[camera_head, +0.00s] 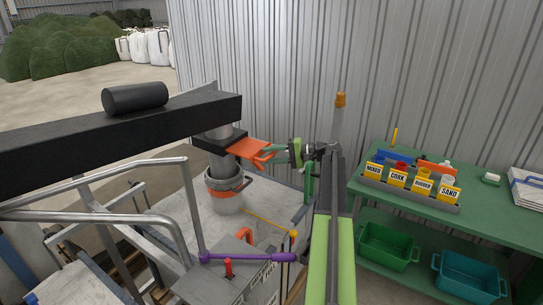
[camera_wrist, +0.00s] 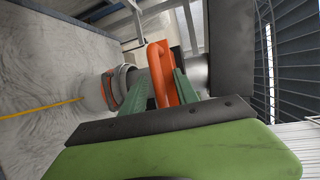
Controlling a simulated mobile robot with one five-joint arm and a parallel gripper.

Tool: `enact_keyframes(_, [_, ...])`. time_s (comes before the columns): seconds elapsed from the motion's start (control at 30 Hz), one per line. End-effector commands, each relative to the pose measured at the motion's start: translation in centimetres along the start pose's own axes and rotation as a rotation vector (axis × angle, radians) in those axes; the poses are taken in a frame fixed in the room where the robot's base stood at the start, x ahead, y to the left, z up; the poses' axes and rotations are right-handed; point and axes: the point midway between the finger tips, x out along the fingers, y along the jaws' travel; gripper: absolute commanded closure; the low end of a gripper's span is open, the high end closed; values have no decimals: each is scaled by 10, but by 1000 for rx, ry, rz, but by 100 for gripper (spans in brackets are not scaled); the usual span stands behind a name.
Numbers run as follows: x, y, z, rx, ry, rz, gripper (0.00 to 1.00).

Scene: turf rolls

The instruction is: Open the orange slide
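The orange slide (camera_head: 249,147) is a flat plate with a loop handle at its right end. It sticks out to the right of a dark housing (camera_head: 220,141) on a grey vertical pipe; how much lies inside is hidden. My gripper (camera_head: 273,155) is at the handle, with its green fingers on either side of the handle bar. In the wrist view the orange handle of the slide (camera_wrist: 160,75) sits between the fingers of my gripper (camera_wrist: 162,80), which appear closed on it.
A bucket (camera_head: 226,190) with an orange band stands under the pipe. A black beam (camera_head: 60,140) and grey railings (camera_head: 95,200) are at the left. A purple bar (camera_head: 245,257) lies in front. A green table (camera_head: 460,215) with labelled containers stands right; a corrugated wall is behind.

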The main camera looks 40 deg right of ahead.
Motion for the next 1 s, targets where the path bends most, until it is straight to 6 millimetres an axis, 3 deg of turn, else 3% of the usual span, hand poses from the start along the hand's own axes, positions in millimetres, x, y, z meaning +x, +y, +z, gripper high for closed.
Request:
enact_keyframes(0.23, [-16,-2,0,0,-1,1,64])
enact_keyframes(0.7, [-141,-2,0,0,1,1,64])
enact_keyframes(0.83, [-163,-1,0,0,0,1,64])
enact_keyframes(1.0, [-173,0,0,0,0,1,64])
